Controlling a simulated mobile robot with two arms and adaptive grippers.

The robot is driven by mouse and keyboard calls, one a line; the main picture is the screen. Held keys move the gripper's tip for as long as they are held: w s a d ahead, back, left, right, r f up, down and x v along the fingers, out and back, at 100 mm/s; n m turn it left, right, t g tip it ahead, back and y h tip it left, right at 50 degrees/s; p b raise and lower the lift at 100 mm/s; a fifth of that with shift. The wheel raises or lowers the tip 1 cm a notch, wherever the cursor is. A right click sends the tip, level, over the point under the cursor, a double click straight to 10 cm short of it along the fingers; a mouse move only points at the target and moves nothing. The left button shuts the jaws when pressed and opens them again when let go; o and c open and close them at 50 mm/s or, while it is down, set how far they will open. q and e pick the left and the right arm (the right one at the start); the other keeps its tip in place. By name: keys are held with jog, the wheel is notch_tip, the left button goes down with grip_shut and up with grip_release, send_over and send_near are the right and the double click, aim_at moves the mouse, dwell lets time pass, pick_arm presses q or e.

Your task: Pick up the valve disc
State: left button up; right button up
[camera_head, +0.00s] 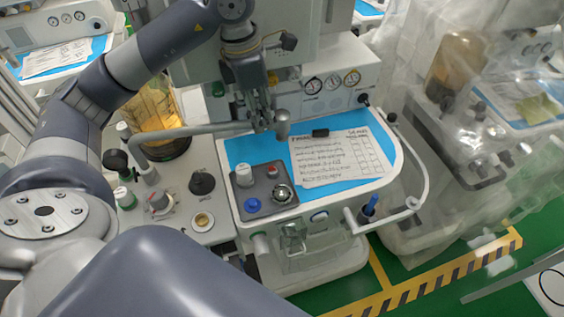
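I cannot single out the valve disc with certainty. A small grey tray (262,182) on the blue mat holds a white ribbed cap (244,175), a small red-topped part (272,171), a blue round cap (252,205) and a shiny round metal-and-glass piece (283,193). My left gripper (266,121) points down above the back edge of the mat, behind and above the tray, apart from these parts. A grey rounded piece (282,122) shows at its fingertips; whether it is held or stands behind is unclear. My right gripper is out of view.
A written sheet (342,159) and a small black item (320,133) lie right of the tray. A grey tube (190,131) runs behind it. Left are an amber canister (155,115) and several knobs. A plastic-covered cart (450,130) stands right.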

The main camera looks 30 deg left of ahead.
pick_arm(q)
notch_tip(320, 180, down, 4)
jog(key=b, duration=0.5)
send_over(272, 167)
jog(key=f, duration=0.4)
jog(key=a+f, duration=0.1)
jog(key=f, duration=0.1)
jog(key=shift+s+f, duration=0.1)
jog(key=shift+f, duration=0.2)
jog(key=shift+d+f, duration=0.1)
jog(key=shift+f, duration=0.5)
jog(key=f, duration=0.3)
jog(key=f+p, duration=0.1)
jog(key=shift+s+d+f, duration=0.1)
jog(key=shift+d+f, duration=0.05)
jog(key=shift+d, duration=0.1)
jog(key=shift+f, duration=0.25)
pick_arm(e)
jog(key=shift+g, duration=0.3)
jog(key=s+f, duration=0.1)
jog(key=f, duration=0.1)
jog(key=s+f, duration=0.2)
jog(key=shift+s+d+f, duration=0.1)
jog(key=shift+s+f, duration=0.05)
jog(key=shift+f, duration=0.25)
pick_arm(q)
grip_shut()
